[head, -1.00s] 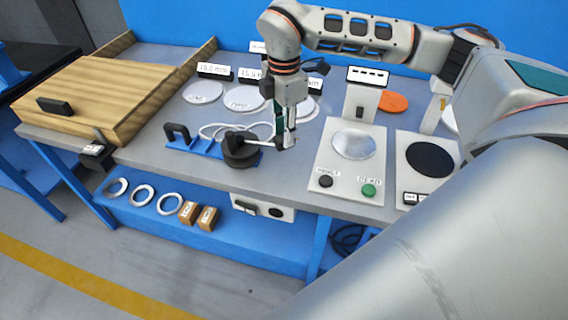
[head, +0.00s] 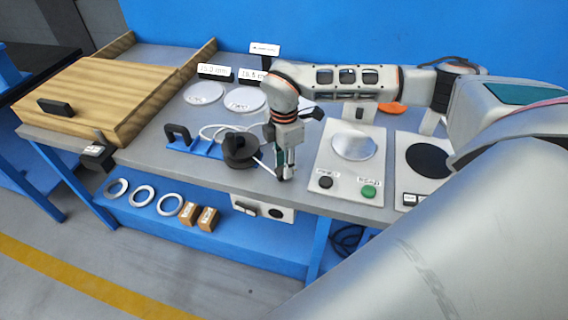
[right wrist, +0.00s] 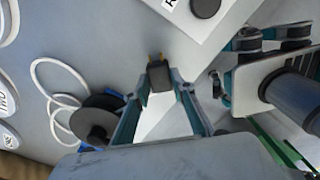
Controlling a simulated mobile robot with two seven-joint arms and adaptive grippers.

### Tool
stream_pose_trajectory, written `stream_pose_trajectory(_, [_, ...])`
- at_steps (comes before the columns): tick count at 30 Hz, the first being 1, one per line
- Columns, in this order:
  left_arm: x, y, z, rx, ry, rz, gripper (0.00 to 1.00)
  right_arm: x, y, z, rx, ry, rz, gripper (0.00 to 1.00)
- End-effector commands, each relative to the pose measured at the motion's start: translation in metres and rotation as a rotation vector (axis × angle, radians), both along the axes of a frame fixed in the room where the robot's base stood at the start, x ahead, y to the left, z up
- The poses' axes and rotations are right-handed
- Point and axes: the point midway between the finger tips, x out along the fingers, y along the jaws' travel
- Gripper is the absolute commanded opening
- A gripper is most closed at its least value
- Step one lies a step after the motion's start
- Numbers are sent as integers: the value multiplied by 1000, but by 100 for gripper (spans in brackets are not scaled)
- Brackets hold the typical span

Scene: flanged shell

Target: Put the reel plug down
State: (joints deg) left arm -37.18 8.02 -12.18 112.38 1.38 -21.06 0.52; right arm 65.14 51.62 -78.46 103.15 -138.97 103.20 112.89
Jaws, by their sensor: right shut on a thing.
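My right gripper (head: 283,174) is shut on the reel plug, low near the table's front edge, between the cable reel and a grey panel. In the right wrist view the plug (right wrist: 160,76) is a dark block with yellowish prongs, held between the fingertips (right wrist: 160,88). Whether it touches the table cannot be told. The black cable reel (head: 240,149) stands to the left, and a white cord runs from it to the gripper. Teal linkages, which look like my left gripper (right wrist: 262,45), show at the right of the wrist view; their opening is unclear.
The panel with two buttons (head: 325,158) is just right of the gripper. A blue bracket with a black handle (head: 178,134) is left of the reel. White discs (head: 245,99) lie behind, and a wooden tray (head: 90,90) is far left. Rings and boxes sit on the lower shelf (head: 240,240).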

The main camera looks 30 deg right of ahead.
Motion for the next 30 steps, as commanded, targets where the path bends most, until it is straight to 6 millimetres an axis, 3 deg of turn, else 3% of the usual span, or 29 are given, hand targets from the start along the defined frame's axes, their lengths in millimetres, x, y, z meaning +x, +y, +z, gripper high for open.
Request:
stream_pose_trajectory(17, [0,0,-8,1,2,0,40,0,0,-12,1,1,0,0])
stream_pose_trajectory(18, [0,0,-8,1,2,0,40,0,0,-12,1,0,0,29])
stream_pose_trajectory(20, [0,0,-7,1,2,0,40,0,0,-12,1,0,0,41])
stream_pose_trajectory(30, [0,0,-6,0,1,0,40,0,0,-10,0,0,0,41])
